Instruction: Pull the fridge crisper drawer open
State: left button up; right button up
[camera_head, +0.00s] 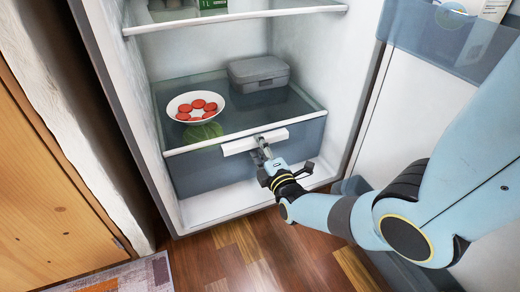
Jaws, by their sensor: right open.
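The fridge crisper drawer (215,172) is a grey-blue translucent bin at the bottom of the open fridge, under a glass shelf. It looks closed, with its front about level with the shelf's front edge. A white handle (240,146) runs along its top front edge. My right gripper (262,145) is open at the right part of the handle, its fingertips overlapping it in the picture. I cannot tell whether they touch it. A green round thing (203,131) shows dimly through the glass. My left gripper is not in view.
On the glass shelf (245,121) are a white plate (174,106) with red slices and a grey lidded box (258,73). The fridge door (362,110) stands open at right. Wooden floor (225,255) is clear in front; a rug lies lower left.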

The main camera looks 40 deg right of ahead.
grip_shut()
jog(key=shift+s, duration=0.1)
jog(key=shift+s+f, duration=0.1)
dwell(0.3)
